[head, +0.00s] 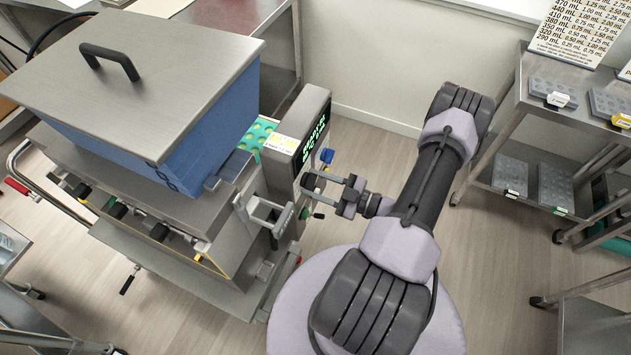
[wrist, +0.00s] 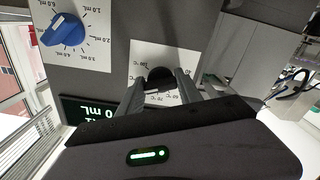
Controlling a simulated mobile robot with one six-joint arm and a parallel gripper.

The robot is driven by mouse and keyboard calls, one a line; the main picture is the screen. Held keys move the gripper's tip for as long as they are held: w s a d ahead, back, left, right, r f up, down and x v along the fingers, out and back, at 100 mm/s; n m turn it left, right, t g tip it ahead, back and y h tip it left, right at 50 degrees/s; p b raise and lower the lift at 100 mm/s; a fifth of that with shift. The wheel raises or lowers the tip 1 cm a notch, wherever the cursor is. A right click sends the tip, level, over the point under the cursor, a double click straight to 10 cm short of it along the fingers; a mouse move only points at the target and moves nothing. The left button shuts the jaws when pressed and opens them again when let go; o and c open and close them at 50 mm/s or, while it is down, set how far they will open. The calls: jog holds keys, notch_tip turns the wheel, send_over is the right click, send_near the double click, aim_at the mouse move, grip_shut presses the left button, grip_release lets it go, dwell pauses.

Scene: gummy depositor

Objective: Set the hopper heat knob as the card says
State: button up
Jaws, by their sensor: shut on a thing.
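The hopper heat knob (wrist: 160,76) is a dark round knob on a white dial label (wrist: 143,52) marked in °C. My gripper (wrist: 161,88) has its fingers on either side of the knob and is shut on it. The knob's pointer and some dial numbers are hidden or too small to read. In the head view my gripper (head: 309,188) reaches the side of the depositor's control box (head: 283,168). A small white and yellow card (head: 281,143) lies on the machine beside the display; its writing is too small to read surely.
A blue knob (wrist: 64,31) with an mL dial sits close by on the same panel, near the lit display (wrist: 92,108). The blue hopper (head: 205,125) has a grey lid. A chart (head: 583,28) and mould racks (head: 538,183) stand at right. Floor between is clear.

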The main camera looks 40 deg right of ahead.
jog(key=shift+m, duration=1.2)
jog(key=shift+a, duration=0.1)
jog(key=o, duration=1.4)
jog(key=p+v, duration=0.1)
jog(key=v, duration=1.6)
jog(key=shift+s+f, duration=0.1)
jog(key=shift+s, duration=0.15)
